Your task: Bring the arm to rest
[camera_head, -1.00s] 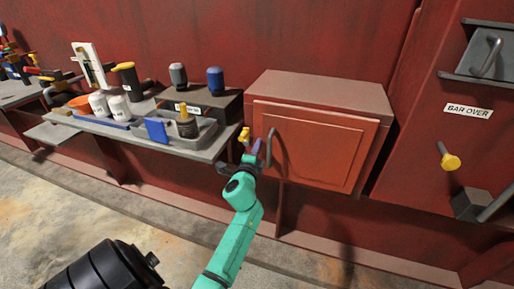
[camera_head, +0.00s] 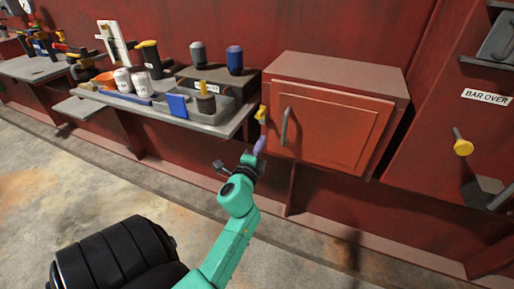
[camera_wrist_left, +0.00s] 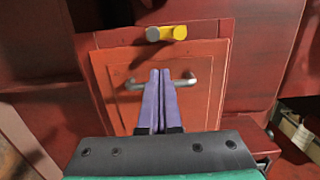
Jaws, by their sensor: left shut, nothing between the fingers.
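My left arm is teal and reaches up from the bottom of the head view. Its gripper (camera_head: 261,147) is in front of the left edge of a red cabinet (camera_head: 325,125). In the left wrist view the two purple fingers (camera_wrist_left: 160,75) lie together, shut with nothing between them. The grey cabinet handle (camera_wrist_left: 188,81) shows behind the fingertips in that view. In the head view the fingers are left of the handle and apart from it. The cabinet door looks closed. My right gripper is not in view.
A yellow knob (camera_head: 262,114) sticks out at the cabinet's left side. A shelf (camera_head: 228,128) at left holds a grey tray, white containers and a blue block. A "BAR OVER" label (camera_head: 487,96) and another yellow knob (camera_head: 463,147) are at right. The floor below is clear.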

